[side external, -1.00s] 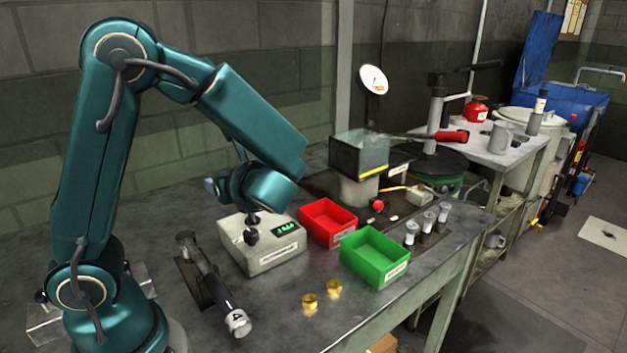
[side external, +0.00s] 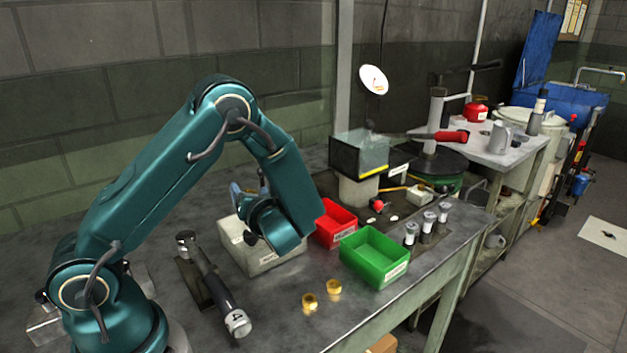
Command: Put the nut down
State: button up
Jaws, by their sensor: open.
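Two brass nuts stand on the grey bench in front of the bins: one nut (side external: 309,301) on the left and one nut (side external: 334,287) just to its right, a small gap apart. My gripper (side external: 250,238) is mostly hidden by my wrist. Only a small dark part of it shows, low over the white box (side external: 235,240). The box's display is covered by my wrist. I see no nut at my gripper, and its fingertips cannot be made out. It is well up and left of the two nuts.
A red bin (side external: 335,232) and a green bin (side external: 372,268) stand right of the box. Several grey bolts (side external: 428,222) stand upright by the bench edge. A dark cylindrical tool (side external: 213,283) lies left of the nuts. The bench (side external: 277,318) near the nuts is clear.

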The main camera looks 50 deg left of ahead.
grip_shut()
jog(key=shift+r, duration=0.1)
dwell(0.3)
